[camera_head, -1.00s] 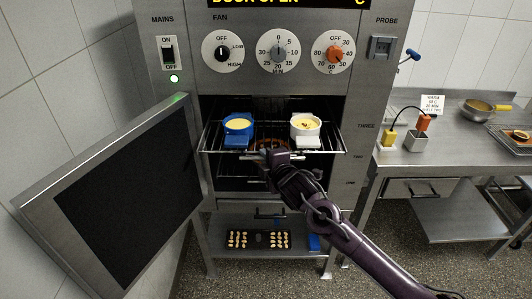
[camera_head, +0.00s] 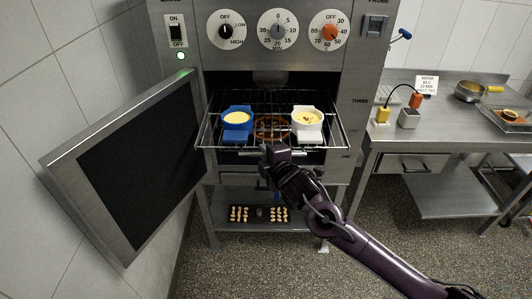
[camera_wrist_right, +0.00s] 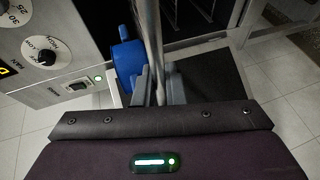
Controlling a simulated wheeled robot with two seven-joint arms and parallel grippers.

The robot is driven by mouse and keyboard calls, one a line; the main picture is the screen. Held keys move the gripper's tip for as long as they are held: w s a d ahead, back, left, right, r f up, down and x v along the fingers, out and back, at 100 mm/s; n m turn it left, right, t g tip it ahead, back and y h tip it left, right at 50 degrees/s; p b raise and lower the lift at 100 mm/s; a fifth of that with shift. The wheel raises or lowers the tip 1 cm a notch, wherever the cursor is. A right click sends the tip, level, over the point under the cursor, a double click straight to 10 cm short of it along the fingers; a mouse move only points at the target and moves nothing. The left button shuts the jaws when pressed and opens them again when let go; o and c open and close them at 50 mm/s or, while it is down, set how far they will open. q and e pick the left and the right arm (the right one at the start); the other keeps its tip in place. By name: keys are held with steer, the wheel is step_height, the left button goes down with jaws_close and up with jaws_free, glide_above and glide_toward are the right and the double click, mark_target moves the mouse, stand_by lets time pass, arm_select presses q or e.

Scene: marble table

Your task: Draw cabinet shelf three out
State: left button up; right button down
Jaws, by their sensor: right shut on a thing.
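The cabinet (camera_head: 355,75) stands with its door (camera_head: 130,170) swung open to the left. A wire shelf (camera_head: 330,130) sticks out of its opening, near the level of the label THREE (camera_head: 360,101). On the shelf stand a blue dish (camera_head: 237,120) at left and a white dish (camera_head: 307,118) at right, both with yellow contents. My right gripper (camera_head: 270,153) is shut on the shelf's front rail, near its middle. In the right wrist view the gripper's fingers (camera_wrist_right: 158,85) close on the metal rail (camera_wrist_right: 151,40), with the blue dish (camera_wrist_right: 126,57) beside it. My left gripper is not in view.
A tray with small pale pieces (camera_head: 258,214) lies on the lower shelf under the cabinet. At right, a steel counter (camera_head: 450,130) holds a pan (camera_head: 468,91), a yellow plug (camera_head: 382,115) and a sign (camera_head: 427,84). The floor in front is clear.

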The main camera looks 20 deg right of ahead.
steer(key=c, duration=1.5)
jaws_free()
steer(key=a+b+v, duration=0.1)
steer(key=b+v, duration=0.1)
steer(key=v, duration=0.5)
steer(key=shift+s+d, duration=0.4)
steer(key=shift+d, duration=0.15)
